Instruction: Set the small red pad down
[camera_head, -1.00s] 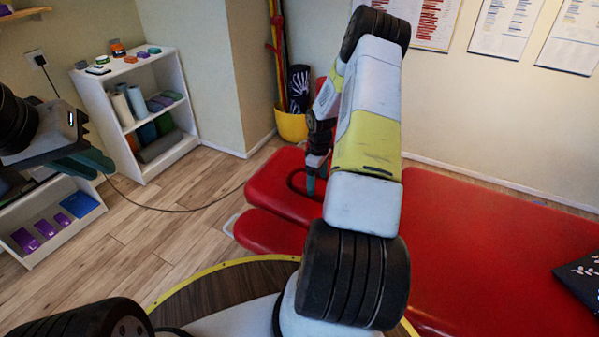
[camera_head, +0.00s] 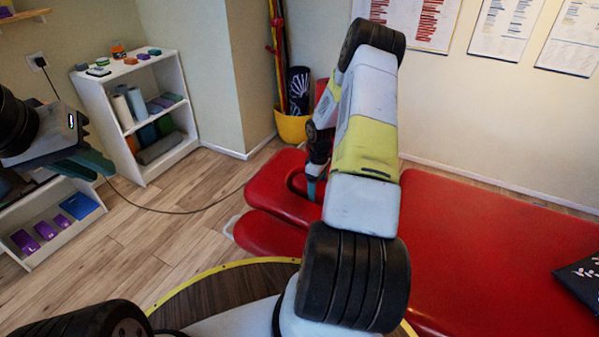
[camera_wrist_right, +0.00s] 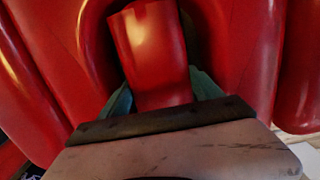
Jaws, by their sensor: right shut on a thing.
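The small red pad (camera_wrist_right: 150,55) fills the upper middle of the right wrist view, between the teal fingers of my right gripper (camera_wrist_right: 160,92), which is shut on it. Behind it is the red headrest end of the treatment table (camera_head: 285,190). I cannot tell whether the pad touches the table. In the head view my right gripper (camera_head: 312,186) is over that headrest end, partly hidden by my arm, and the pad is hard to make out there. My left gripper (camera_head: 95,163) is at the left edge, away from the table; its finger gap is unclear.
The red table (camera_head: 480,250) extends to the right, with a dark patterned cushion (camera_head: 580,278) at its right edge. A white shelf (camera_head: 148,162) with rolls and blocks stands at the left. A yellow bin (camera_head: 292,127) is behind the headrest. A cable (camera_head: 190,209) crosses the floor.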

